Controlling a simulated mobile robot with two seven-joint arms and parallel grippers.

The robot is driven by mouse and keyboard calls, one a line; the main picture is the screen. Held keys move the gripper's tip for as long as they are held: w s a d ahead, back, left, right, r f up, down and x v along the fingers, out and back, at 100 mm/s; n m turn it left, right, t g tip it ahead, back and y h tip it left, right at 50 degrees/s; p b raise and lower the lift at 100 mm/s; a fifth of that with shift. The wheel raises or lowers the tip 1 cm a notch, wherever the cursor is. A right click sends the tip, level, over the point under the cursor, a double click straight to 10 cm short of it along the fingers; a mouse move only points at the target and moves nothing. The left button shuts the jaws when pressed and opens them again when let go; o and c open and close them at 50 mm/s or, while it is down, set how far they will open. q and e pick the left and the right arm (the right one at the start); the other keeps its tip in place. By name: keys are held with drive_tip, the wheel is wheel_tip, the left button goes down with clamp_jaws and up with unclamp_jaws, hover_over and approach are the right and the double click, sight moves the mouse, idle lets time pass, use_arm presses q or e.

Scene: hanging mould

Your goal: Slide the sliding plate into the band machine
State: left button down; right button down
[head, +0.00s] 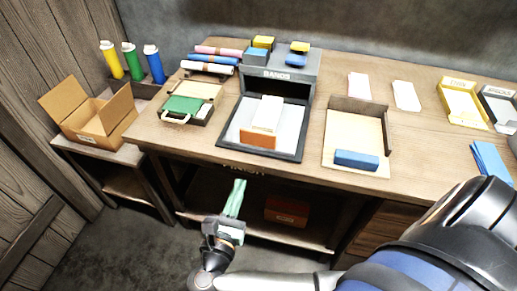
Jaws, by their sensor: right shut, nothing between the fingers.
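The band machine (277,74) is a dark grey box marked BANDS at the back of the workbench, with a dark opening at its front. The sliding plate (288,132), pale with a dark rim, lies pulled out in front of the opening. A white block (267,112) and an orange-brown block (258,138) rest on it. I cannot tell how far its back edge reaches into the machine. My right gripper (238,184) has pale green fingers, shut and empty, in front of and below the bench's front edge, apart from the plate. My left gripper is not in view.
A cardboard box (92,116) stands on a low side table. Bare bench separates plate and wooden tray.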

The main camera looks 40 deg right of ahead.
approach(258, 136)
drive_tip(key=shift+h, duration=0.4)
drive_tip(key=x, duration=0.6)
drive_tip(key=shift+w+d+f, duration=0.2)
drive_tip(key=shift+w+f, duration=0.1)
drive_tip(key=shift+w, duration=0.05)
